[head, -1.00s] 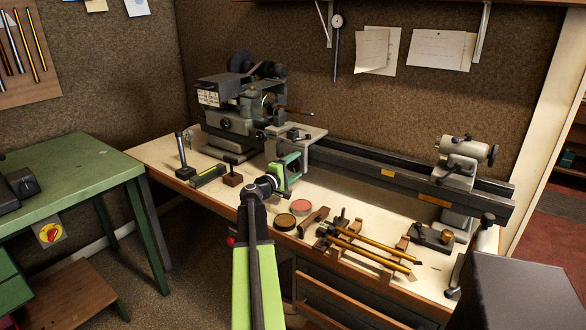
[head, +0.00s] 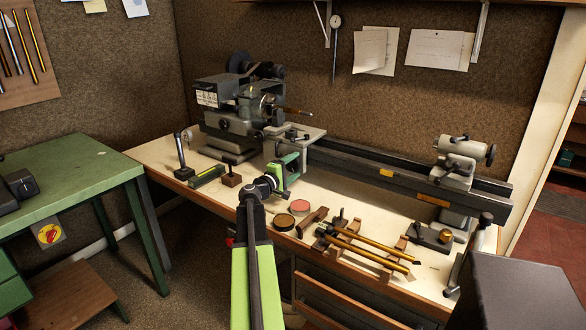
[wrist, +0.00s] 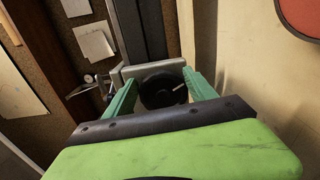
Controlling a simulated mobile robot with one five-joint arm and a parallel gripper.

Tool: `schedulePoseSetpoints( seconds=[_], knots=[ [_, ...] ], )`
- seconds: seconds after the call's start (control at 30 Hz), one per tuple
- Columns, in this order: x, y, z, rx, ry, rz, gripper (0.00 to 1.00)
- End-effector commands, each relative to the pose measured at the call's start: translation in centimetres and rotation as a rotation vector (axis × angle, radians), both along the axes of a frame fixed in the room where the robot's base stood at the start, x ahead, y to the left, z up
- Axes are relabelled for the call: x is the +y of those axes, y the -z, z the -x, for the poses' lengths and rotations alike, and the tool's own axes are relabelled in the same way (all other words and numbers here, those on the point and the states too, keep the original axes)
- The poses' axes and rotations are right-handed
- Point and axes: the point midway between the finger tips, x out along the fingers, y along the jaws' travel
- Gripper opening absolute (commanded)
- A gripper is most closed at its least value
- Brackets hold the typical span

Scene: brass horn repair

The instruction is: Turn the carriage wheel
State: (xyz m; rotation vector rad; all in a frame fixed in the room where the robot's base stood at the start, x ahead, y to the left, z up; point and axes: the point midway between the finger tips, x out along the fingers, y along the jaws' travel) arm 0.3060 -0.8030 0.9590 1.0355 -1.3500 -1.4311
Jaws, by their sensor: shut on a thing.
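The carriage wheel (wrist: 163,92) is a dark round handwheel with a small light handle, seen in the wrist view between my green fingers. In the head view my gripper and arm hide it. It sits on the front of the grey lathe carriage (head: 290,142). My gripper (head: 289,170) reaches the carriage front just above the bench top. In the wrist view my gripper (wrist: 160,84) has one finger on each side of the wheel and is shut on it. The wheel's angle is hard to tell.
The lathe headstock (head: 235,115) stands left, the tailstock (head: 458,160) right. A red tin (head: 299,207), a brown tin (head: 284,220) and brass tubes on a wooden rack (head: 362,250) lie on the bench near my arm. A green table (head: 75,170) stands left.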

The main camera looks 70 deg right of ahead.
Motion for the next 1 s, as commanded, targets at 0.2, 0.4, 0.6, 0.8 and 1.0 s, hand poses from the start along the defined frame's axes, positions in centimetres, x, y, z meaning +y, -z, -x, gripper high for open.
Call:
schedulePoseSetpoints(
  seconds=[0.2, 0.4, 0.6, 0.8, 1.0],
  knots=[
    [0.2, 0.2, -0.6, -0.004, -0.012, -0.004, 0.71],
    [0.1, 0.1, -0.4, -0.003, -0.007, -0.002, 0.77],
    [1.0, 0.1, -0.5, -0.001, -0.007, -0.001, 0.77],
    [5.7, 0.1, -1.5, -0.002, -0.008, -0.001, 0.77],
    [11.2, 0.1, -3.1, -0.003, -0.010, -0.002, 0.77]
  ],
)
